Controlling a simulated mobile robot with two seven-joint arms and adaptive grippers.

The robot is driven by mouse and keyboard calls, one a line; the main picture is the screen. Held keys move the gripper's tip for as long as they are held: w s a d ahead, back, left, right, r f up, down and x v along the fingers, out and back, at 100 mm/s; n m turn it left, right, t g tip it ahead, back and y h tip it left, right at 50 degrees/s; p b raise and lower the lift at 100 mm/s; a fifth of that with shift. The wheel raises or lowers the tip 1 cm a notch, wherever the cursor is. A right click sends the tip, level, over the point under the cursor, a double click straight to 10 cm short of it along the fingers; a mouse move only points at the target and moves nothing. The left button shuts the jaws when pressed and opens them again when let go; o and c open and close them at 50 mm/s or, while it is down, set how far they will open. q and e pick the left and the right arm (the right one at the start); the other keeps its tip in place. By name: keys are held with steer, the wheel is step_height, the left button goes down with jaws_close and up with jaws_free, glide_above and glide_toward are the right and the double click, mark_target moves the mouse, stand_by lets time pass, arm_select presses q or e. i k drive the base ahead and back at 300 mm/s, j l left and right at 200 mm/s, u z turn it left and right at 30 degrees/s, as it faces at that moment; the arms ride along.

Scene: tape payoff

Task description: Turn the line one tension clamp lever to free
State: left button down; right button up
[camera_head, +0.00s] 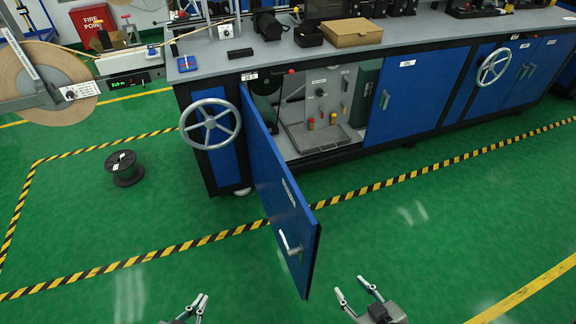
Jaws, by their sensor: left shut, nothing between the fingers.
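No lever that I can clearly make out as the line one tension clamp lever shows in the head view. A large tan tape reel (40,82) stands at the upper left, with a small white plate carrying a dark knob (70,95) in front of it. My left gripper (199,299) is at the bottom edge, shut and empty, partly cut off by the frame. My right gripper (350,286) is at the bottom right of the open door, with its fingers apart and nothing between them. Both grippers are far from the reel and the bench.
A blue cabinet door (280,190) stands open into the aisle between my grippers and the bench. A grey handwheel (210,124) is on the bench end. A black spool (124,168) lies on the green floor. The floor at right is clear.

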mark_target(344, 77)
steer(key=l, duration=0.75)
steer(key=k+l, duration=0.1)
steer(key=l, duration=0.65)
steer(key=i+l, duration=0.1)
steer(key=l, duration=0.2)
steer(key=i+l, duration=0.1)
steer(key=l, duration=0.25)
steer(key=i+l, duration=0.1)
steer(key=l, duration=0.2)
steer(key=i+l, duration=0.75)
steer(key=i, duration=1.7)
steer(key=l+z, duration=0.05)
